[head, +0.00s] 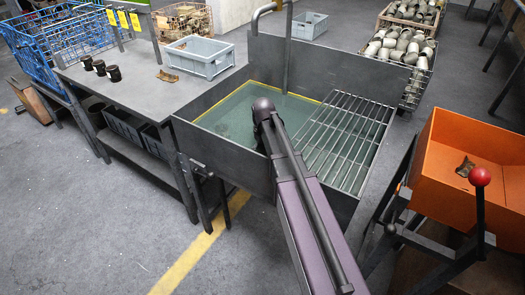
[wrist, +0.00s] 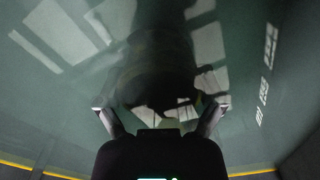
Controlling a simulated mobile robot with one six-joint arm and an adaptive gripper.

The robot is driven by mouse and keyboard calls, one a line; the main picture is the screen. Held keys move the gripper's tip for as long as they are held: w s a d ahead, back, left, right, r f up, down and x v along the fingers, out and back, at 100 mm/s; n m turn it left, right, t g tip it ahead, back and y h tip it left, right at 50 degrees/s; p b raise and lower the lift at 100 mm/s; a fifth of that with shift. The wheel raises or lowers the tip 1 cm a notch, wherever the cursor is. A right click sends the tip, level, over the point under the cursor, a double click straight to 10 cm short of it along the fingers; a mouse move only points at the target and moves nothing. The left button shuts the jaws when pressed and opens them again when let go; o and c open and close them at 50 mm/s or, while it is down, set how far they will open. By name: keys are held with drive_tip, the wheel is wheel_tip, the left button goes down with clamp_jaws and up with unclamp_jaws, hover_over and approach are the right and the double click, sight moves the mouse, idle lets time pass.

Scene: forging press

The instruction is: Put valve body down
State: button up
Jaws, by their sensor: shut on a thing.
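My gripper (wrist: 160,110) is in the wrist view, its two fingers spread apart and shut on a dark, poorly lit thing, which I take to be the valve body (wrist: 150,88). Its outline blends into shadow and reflections, so its exact shape and tilt are unclear. Greenish water fills the view behind it. In the head view my arm reaches over the front wall of the grey quench tank (head: 225,155), with its wrist above the green water (head: 232,117). The gripper and held part are hidden there behind my arm.
A wire rack (head: 345,140) covers the tank's right part and is empty. Left is a steel table (head: 130,92) with dark cups, a brown part (head: 167,76) and a grey crate (head: 200,58). An orange bin (head: 450,205) and a red-knobbed lever (head: 480,177) stand right.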

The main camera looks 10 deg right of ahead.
drive_tip(key=o, duration=1)
drive_tip(key=shift+f, duration=0.1)
wheel_tip(320, 180, up, 12)
drive_tip(key=p, duration=1.2)
drive_tip(key=shift+r, duration=0.2)
drive_tip(key=s+r+m+p, duration=0.1)
drive_tip(key=s+r+p, duration=0.1)
drive_tip(key=s, duration=0.4)
drive_tip(key=s+r+m+p, duration=0.1)
drive_tip(key=s+m+p, duration=0.1)
drive_tip(key=s, duration=0.4)
drive_tip(key=s+r+m+p, duration=0.1)
drive_tip(key=s+r+p, duration=0.1)
drive_tip(key=s, duration=0.4)
drive_tip(key=shift+s+a+r+m, duration=0.1)
drive_tip(key=shift+a+r+m, duration=0.05)
drive_tip(key=shift+r+m, duration=0.15)
